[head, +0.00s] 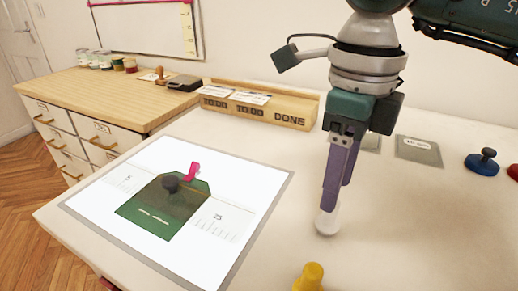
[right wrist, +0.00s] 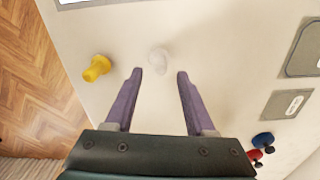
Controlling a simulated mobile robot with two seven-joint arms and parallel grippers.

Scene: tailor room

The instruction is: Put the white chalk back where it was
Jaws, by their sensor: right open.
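The white chalk (head: 327,222) stands on the pale table directly below my right gripper (head: 329,206). In the right wrist view the chalk (right wrist: 159,60) shows pale and faint against the tabletop, just beyond the gap between the two purple fingers (right wrist: 159,74). My right gripper points down and is open, with nothing held. Its fingertips hide the top of the chalk in the head view. I cannot tell whether they touch it. My left gripper is not in view.
A yellow piece (head: 310,278) stands near the chalk at the front. A lit panel (head: 255,215) with a green tag (head: 145,215) lies to the left. A wooden TODO/DONE tray (head: 290,116) is behind. Blue (head: 482,164) and red pieces and grey plates (head: 418,150) are at right.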

